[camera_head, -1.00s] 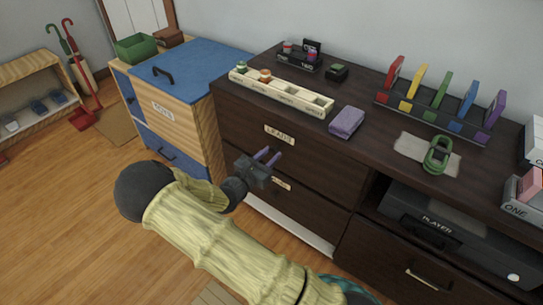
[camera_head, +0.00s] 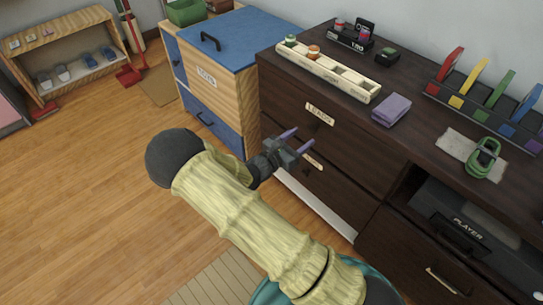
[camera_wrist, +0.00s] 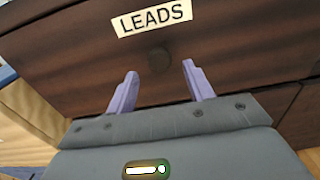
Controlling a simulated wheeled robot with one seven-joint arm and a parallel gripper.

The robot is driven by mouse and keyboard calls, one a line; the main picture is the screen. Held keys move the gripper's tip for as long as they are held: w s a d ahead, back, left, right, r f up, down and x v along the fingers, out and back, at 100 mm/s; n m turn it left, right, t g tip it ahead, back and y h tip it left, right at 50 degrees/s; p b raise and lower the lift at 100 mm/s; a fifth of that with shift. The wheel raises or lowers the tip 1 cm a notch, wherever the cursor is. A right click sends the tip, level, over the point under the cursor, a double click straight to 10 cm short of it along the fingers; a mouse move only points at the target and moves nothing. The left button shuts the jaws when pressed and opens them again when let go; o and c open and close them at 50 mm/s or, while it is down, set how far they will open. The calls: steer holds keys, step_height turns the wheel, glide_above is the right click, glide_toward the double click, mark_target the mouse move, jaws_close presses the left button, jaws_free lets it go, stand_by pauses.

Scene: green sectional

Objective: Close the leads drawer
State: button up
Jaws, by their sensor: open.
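The leads drawer (camera_head: 350,150) is the upper dark wood drawer at the left of the dresser, with a cream LEADS label. In the wrist view its front (camera_wrist: 230,45) fills the upper part, with a dark round knob below the label. I cannot tell how far it stands out, if at all. My gripper (camera_head: 298,141) is in front of the drawer, below its label. In the wrist view my gripper (camera_wrist: 160,70) is open and empty, its two purple fingers pointing at the front, one either side of the knob. Contact cannot be made out.
A lower drawer (camera_head: 308,180) lies beneath, its label partly hidden by my gripper. A blue-topped toy chest (camera_head: 235,38) stands left of the dresser.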

steer(key=p+v, duration=0.2)
steer(key=v, duration=1.1)
steer(key=shift+s+a+p, duration=0.25)
steer(key=shift+a+p, duration=0.1)
steer(key=s+d+r+m+g+y, duration=0.5)
steer(key=s+d+m+g+y, duration=0.7)
steer(key=m, duration=0.7)
steer(key=d+r+m+t+y+p, duration=0.1)
steer(key=r+m+p, duration=0.6)
steer(key=r+p, duration=2.6)
step_height(320, 180, up, 7)
steer(key=shift+w+d+t+y, duration=0.15)
steer(key=shift+d+t+y, duration=0.15)
steer(key=shift+d+t, duration=0.65)
